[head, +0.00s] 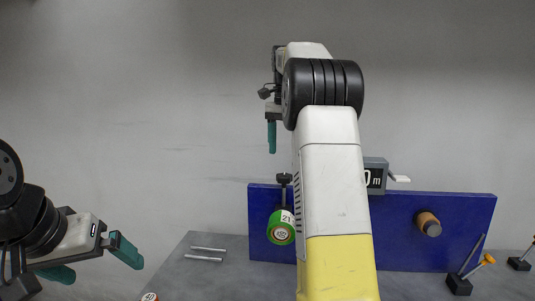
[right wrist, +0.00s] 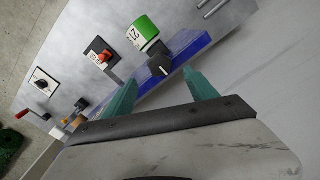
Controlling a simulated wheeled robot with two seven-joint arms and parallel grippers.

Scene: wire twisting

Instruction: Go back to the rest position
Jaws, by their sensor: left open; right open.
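My left gripper (head: 92,262) is at the lower left of the head view, with its two teal fingers apart and nothing between them. My right gripper (head: 271,136) is raised high in front of the wall, above the blue panel; one teal finger shows, and my arm hides part of the scene behind it. In the right wrist view my right gripper (right wrist: 160,88) has its teal fingers spread, with nothing held between them. A green spool marked 21 (head: 281,230) hangs on the panel below the right gripper; it also shows beyond the fingers in the right wrist view (right wrist: 146,27).
The blue panel (head: 460,218) stands on the grey table (head: 190,272). On it are a grey display box (head: 376,174) and an orange-brown spool (head: 427,222). Two metal rods (head: 206,253) lie at left. An orange-tipped lever (head: 487,259) stands at right. The air around both grippers looks clear.

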